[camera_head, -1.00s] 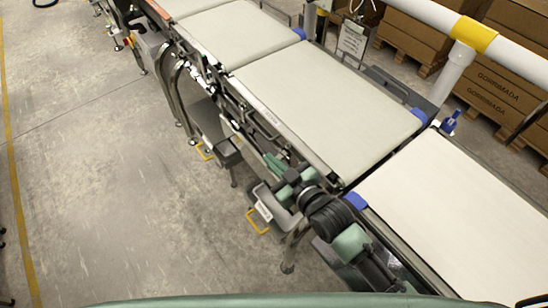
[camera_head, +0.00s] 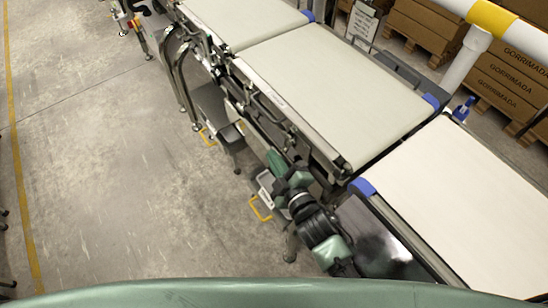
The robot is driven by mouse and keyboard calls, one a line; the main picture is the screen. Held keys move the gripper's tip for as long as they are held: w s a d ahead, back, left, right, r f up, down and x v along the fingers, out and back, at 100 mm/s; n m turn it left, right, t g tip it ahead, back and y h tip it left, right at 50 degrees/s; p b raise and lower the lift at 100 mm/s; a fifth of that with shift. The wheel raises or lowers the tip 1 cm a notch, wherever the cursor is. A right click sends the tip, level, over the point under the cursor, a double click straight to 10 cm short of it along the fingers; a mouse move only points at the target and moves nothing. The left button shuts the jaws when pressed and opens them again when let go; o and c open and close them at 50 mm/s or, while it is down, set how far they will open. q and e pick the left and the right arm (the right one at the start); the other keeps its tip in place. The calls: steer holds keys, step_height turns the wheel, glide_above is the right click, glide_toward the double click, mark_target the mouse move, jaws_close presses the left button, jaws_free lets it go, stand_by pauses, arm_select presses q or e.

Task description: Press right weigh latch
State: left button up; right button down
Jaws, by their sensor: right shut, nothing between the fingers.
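I cannot tell for sure which part is the right weigh latch. My right gripper (camera_head: 274,158) is shut and empty, beside the near side frame of the middle belt (camera_head: 335,90), above and right of the right loop handle. Its fingertips are small and partly lost against the dark frame, so contact cannot be told. My left gripper is not in view.
A nearer belt (camera_head: 450,190) with a blue corner cap (camera_head: 362,187) lies right of my arm. Another belt (camera_head: 240,20) continues at the far left. A white and yellow post (camera_head: 475,45) and stacked cartons (camera_head: 505,90) stand behind. The floor (camera_head: 110,180) at left is open.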

steer(key=shift+f, duration=0.2)
stand_by(0.6)
step_height(320, 180, up, 20)
steer(key=p, duration=0.2)
stand_by(0.3)
stand_by(0.4)
